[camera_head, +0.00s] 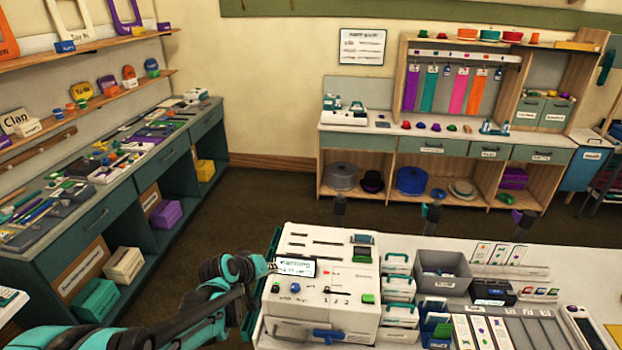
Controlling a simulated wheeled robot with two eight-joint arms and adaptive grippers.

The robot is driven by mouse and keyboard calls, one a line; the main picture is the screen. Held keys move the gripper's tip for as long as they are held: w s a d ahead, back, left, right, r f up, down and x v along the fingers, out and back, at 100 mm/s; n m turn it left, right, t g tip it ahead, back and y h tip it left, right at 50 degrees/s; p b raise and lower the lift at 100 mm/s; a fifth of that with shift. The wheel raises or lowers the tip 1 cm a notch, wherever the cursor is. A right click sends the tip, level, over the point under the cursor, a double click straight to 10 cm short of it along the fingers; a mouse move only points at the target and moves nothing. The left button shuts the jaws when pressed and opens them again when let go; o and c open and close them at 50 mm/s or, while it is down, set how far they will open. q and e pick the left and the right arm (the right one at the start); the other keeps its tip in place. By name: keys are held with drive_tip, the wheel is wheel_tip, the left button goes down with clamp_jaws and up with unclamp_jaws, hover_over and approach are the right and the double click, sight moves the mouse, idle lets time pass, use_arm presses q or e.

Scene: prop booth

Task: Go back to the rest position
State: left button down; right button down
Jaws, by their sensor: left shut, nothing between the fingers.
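My left arm, teal and black, comes in from the lower left. My left gripper (268,268) is shut and holds nothing. It is at the left side of a white machine (330,262) with a small screen, slots and coloured buttons, overlapping its edge in the picture; I cannot tell whether it touches. My right gripper is not in view.
The machine stands on a white table (589,264) with a grey bin (442,272), card holders (398,288) and a tray of cards (487,331). A teal-fronted counter (95,218) lines the left wall. Another counter (357,141) stands at the back. Brown floor (262,196) between them is clear.

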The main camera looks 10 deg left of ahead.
use_arm(q)
drive_tip(key=s+f+m+y+b, duration=0.1)
drive_tip(key=s+f+b, duration=0.2)
drive_tip(key=s, duration=0.5)
drive_tip(key=s+f+m+g+y+b, duration=0.1)
drive_tip(key=s+f+m+b, duration=0.1)
drive_tip(key=s+b, duration=0.4)
drive_tip(key=s+f+m+y+b, duration=0.1)
drive_tip(key=s+f+b, duration=0.3)
drive_tip(key=s, duration=0.7)
drive_tip(key=shift+f+m+g+b, duration=0.25)
drive_tip(key=shift+m+g+b, duration=0.1)
drive_tip(key=shift+m, duration=0.15)
